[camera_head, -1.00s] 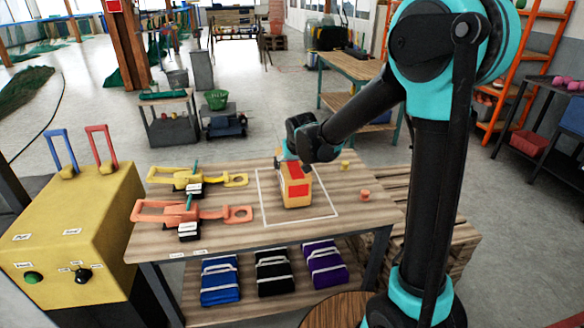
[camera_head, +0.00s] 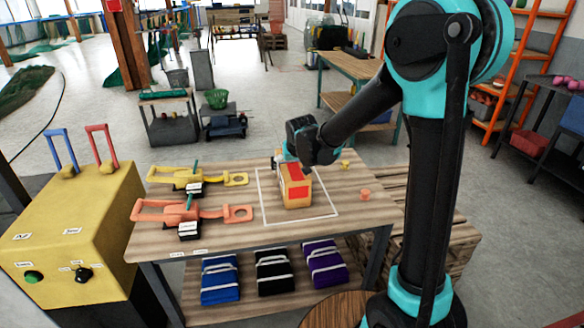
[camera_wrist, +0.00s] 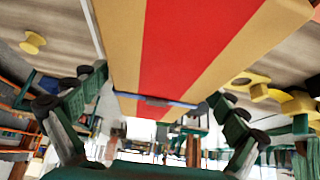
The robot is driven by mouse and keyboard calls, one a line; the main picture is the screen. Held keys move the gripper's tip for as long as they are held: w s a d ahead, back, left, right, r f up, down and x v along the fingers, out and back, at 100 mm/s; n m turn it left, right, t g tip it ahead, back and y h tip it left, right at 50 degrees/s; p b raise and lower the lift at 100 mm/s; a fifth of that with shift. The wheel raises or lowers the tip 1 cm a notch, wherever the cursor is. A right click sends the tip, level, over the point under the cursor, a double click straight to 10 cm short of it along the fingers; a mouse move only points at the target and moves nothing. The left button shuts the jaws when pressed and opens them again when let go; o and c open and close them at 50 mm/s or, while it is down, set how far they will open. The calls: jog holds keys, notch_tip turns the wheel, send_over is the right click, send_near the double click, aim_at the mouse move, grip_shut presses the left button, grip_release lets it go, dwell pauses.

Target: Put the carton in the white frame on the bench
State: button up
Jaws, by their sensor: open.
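The carton (camera_head: 296,194), tan with a red patch, stands upright on the bench (camera_head: 240,232), inside the white frame (camera_head: 332,215) marked on its top. In the wrist view the carton (camera_wrist: 190,45) fills the upper middle, with a red stripe down it. Whether a finger touches the carton I cannot tell.
Yellow (camera_head: 195,180) and orange (camera_head: 190,213) tools lie left of the frame. A small orange piece (camera_head: 365,194) and a yellow piece (camera_head: 345,165) sit to its right. Blue, black and purple bundles (camera_head: 273,275) lie on the shelf below. A yellow control box (camera_head: 75,230) stands left.

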jog(key=v, duration=1.2)
jog(key=shift+r, duration=0.15)
jog(key=s+d+f+m+g+h, duration=0.1)
jog(key=s+d+f, duration=0.7)
jog(key=s+d, duration=0.2)
jog(key=s+d+f+m+g, duration=0.1)
jog(key=s+d+f+m, duration=0.1)
jog(key=s+d+f, duration=0.6)
jog(key=s+d, duration=0.3)
jog(key=d, duration=0.3)
jog(key=shift+h, duration=0.4)
jog(key=shift+d, duration=0.1)
